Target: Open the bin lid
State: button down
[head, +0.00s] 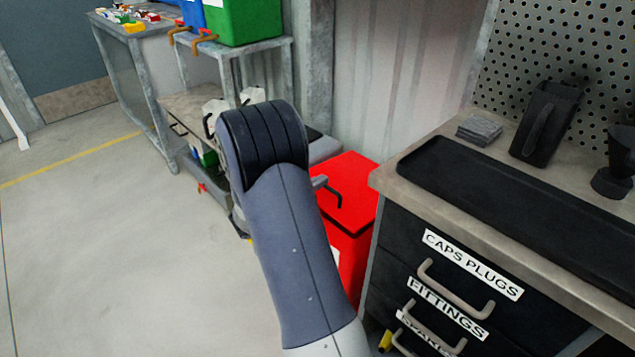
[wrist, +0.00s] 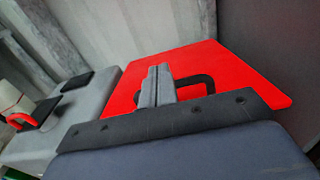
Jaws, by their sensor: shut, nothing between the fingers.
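The red bin (head: 349,266) stands left of the drawer cabinet in the head view. Its red lid (head: 352,178) lies shut on top, with a black bar handle (head: 333,196) near the front left edge. In the wrist view the lid (wrist: 226,62) fills the middle right and its handle (wrist: 210,81) shows just right of the fingers. My gripper (wrist: 157,78) is shut and empty, its fingertips over the lid beside the handle. I cannot tell whether they touch it. In the head view my arm hides most of the gripper and part of the bin.
A drawer cabinet (head: 445,224) with a black tray (head: 520,205) on top stands close on the right. A grey bin (wrist: 62,128) adjoins on the left. A metal bench (head: 190,103) and rack stand behind. The floor (head: 110,230) to the left is clear.

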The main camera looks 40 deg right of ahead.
jog(key=shift+d+r+p, duration=0.15)
jog(key=shift+r+p, duration=0.35)
jog(key=shift+p, duration=0.05)
jog(key=shift+d+r+y+p, duration=0.3)
jog(key=shift+r+p, duration=0.15)
jog(key=shift+p, duration=0.25)
jog(key=shift+d+r+y+p, duration=0.15)
jog(key=shift+r+y+p, duration=0.15)
jog(key=shift+r+p, duration=0.25)
jog(key=shift+f, duration=0.15)
dwell(0.5)
